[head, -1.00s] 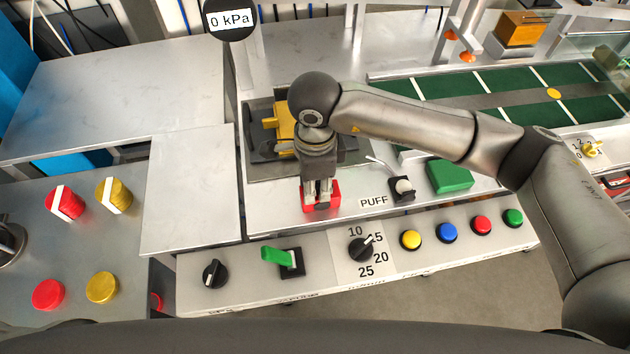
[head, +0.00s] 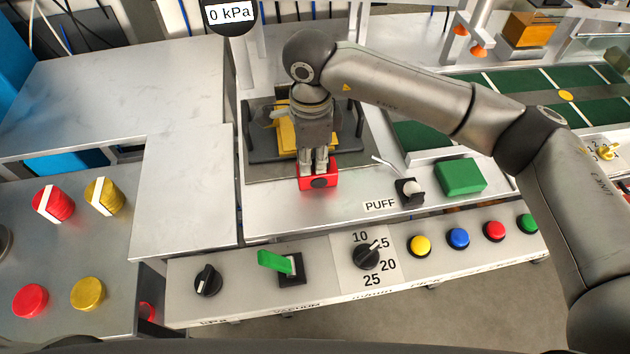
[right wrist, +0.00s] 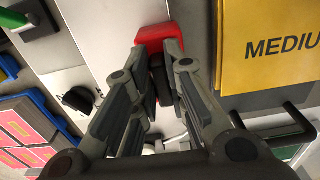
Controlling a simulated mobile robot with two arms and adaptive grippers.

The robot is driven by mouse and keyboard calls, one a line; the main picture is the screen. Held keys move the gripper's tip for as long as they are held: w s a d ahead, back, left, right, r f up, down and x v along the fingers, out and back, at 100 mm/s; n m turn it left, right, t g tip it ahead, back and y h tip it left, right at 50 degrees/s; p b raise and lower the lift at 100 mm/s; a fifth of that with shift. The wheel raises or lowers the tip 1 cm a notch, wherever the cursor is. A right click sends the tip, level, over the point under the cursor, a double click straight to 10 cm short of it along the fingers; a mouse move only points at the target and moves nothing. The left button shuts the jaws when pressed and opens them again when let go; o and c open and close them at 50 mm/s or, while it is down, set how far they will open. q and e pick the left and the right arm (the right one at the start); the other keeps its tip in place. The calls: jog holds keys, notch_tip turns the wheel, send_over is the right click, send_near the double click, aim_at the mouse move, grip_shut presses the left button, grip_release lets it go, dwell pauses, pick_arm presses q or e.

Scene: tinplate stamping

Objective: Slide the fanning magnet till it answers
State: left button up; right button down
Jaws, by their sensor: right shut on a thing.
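The fanning magnet seems to be the red block (head: 320,181) with a dark round spot on its front, on the grey bench before the yellow stack. My right gripper (head: 313,168) comes down on it from above and is shut on it. In the right wrist view the red block (right wrist: 155,33) shows between and beyond the fingertips (right wrist: 158,50). The yellow stack (head: 289,133) sits just behind the block in a dark frame; the right wrist view shows its yellow top (right wrist: 268,40) with the lettering "MEDIU". My left gripper is not in view.
A gauge (head: 230,14) reads 0 kPa. The PUFF lever (head: 409,190) and a green block (head: 460,176) stand right of the magnet. The front panel holds a green-handled switch (head: 280,263), a dial (head: 366,256) and coloured buttons. Bare plate (head: 185,190) lies to the left.

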jog(key=shift+w+a+b, duration=0.15)
jog(key=shift+w+b, duration=0.15)
jog(key=shift+w, duration=0.5)
jog(key=c, duration=1.5)
grip_release()
jog(key=shift+o, duration=0.2)
notch_tip(320, 180, up, 12)
